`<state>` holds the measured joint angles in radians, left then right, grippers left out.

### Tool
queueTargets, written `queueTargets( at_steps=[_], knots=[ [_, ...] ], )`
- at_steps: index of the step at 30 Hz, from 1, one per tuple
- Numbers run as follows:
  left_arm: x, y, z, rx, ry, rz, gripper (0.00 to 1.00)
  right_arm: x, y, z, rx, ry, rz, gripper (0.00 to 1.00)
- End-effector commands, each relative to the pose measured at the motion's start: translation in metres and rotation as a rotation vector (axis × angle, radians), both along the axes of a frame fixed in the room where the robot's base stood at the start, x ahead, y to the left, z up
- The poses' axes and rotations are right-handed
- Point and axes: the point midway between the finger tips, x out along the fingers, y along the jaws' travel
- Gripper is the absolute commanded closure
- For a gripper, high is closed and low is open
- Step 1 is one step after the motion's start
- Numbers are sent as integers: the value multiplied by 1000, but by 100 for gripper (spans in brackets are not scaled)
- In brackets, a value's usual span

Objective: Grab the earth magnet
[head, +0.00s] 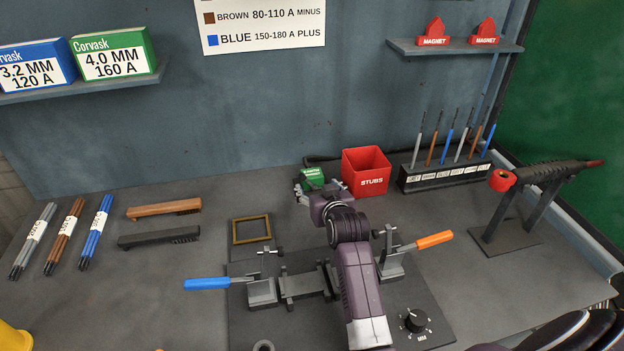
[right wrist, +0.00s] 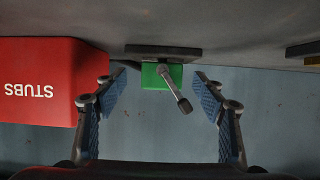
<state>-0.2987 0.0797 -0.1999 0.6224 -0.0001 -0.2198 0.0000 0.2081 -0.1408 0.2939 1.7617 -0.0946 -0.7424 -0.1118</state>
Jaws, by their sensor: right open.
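The earth magnet (head: 313,177) is a green block with a white label, standing at the back of the workbench, left of the red stubs box. In the right wrist view the green magnet (right wrist: 150,78) shows beneath a dark plate, with a grey lever in front of it. My right gripper (head: 320,192) reaches over the bench to the magnet. In the right wrist view its two blue-padded fingers (right wrist: 162,92) are spread apart, with the magnet framed between them; whether it lies within their reach is unclear. Part of the magnet is hidden by the gripper. My left gripper is not in view.
The red stubs box (head: 366,173) stands close beside the magnet, and close to one finger in the wrist view (right wrist: 45,82). A rod rack (head: 445,178) and a torch stand (head: 510,215) are to the right. A clamping fixture (head: 305,284) lies under my arm.

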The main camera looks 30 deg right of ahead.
Motion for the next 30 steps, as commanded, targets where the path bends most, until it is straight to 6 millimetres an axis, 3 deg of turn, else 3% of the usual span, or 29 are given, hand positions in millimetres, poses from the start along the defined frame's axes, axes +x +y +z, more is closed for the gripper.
queueTargets(
  at_steps=[9, 20, 30],
  knots=[
    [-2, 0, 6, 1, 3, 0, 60, 35, -6, -11, 0, 1, -1, 36],
    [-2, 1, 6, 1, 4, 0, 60, 41, -8, -15, 0, 0, 0, 36],
    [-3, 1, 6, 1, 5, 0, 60, 40, -8, -15, 0, 0, 0, 72]
  ],
)
